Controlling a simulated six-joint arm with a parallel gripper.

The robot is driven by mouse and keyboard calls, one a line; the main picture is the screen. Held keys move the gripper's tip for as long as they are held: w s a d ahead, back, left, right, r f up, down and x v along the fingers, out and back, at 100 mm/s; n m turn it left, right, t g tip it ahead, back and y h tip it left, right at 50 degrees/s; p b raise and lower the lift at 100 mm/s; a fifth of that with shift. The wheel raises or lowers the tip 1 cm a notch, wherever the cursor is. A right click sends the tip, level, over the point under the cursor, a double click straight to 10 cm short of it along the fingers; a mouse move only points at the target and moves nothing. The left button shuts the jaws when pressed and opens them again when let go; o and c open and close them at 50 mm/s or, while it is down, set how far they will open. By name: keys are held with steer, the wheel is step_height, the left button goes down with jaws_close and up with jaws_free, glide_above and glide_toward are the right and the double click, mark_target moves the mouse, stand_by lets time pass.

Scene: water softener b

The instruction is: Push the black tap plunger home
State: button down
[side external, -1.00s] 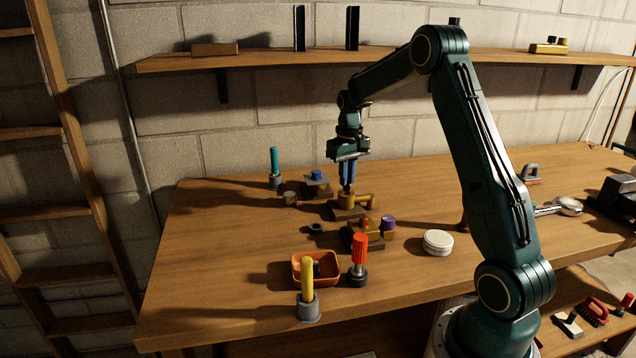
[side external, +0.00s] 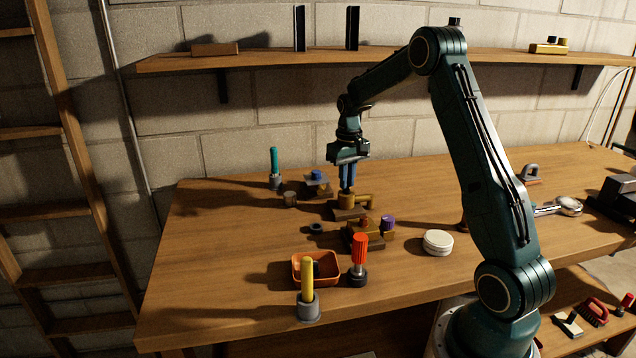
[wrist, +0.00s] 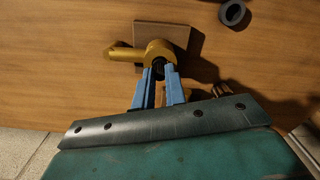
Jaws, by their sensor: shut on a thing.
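The brass tap (side external: 362,199) sits on a small wooden block (side external: 349,213) towards the back middle of the bench. In the wrist view the tap (wrist: 126,51) shows its round body, with its spout pointing left. The black plunger (wrist: 158,67) shows as a dark piece at the tap body, between my fingertips. My gripper (side external: 346,187) points straight down at the top of the tap. In the wrist view its blue fingers (wrist: 158,73) are shut on the plunger. The fingers hide most of the plunger, so its depth cannot be told.
A black ring (wrist: 232,13) lies near the tap. A blue-topped part (side external: 316,176), a teal-handled tool (side external: 274,162) and a purple-capped part (side external: 388,224) stand around it. An orange tray (side external: 299,270) and a white round tin (side external: 438,243) are nearer the front.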

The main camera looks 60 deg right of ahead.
steer(key=shift+f, duration=0.5)
stand_by(0.3)
steer(key=c, duration=1.4)
jaws_free()
steer(key=shift+o, duration=0.2)
steer(key=shift+r, duration=0.15)
step_height(320, 180, up, 14)
steer(key=shift+f, duration=0.25)
